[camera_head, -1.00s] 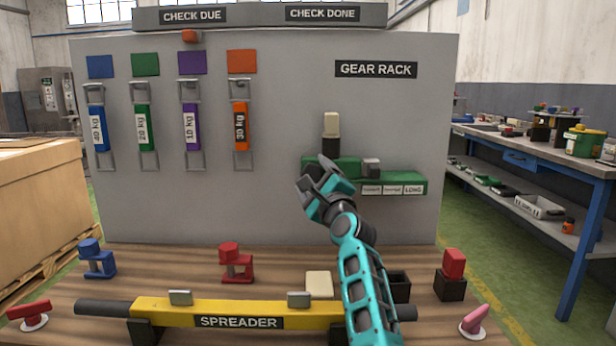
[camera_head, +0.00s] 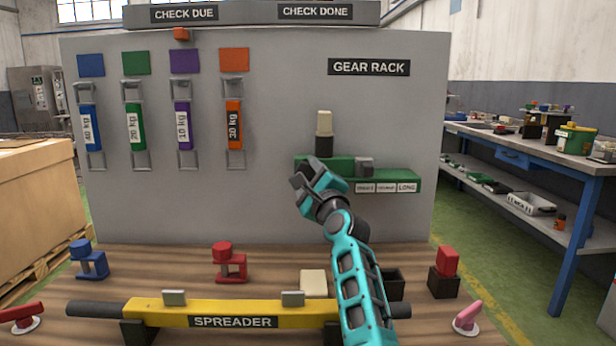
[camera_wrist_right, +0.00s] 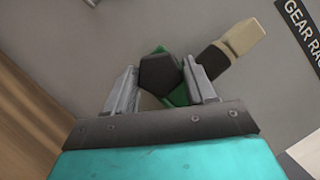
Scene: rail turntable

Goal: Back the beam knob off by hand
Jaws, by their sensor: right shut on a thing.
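In the right wrist view a dark, faceted knob (camera_wrist_right: 160,73) sits between the two grey fingers of my right gripper (camera_wrist_right: 162,88), which is shut on it. Green shows just behind the knob. In the head view my right gripper (camera_head: 308,182) is at the left end of the green ledge (camera_head: 390,178) on the grey panel. There the gripper largely hides the knob. My left gripper is in neither current view.
A cream-topped dark block (camera_head: 324,133) stands upright just above the gripper. A grey block (camera_head: 365,166) sits on the ledge to its right. Below, a yellow spreader bar (camera_head: 235,310) lies across the wooden table (camera_head: 180,268). Hanging weights (camera_head: 185,125) are at left.

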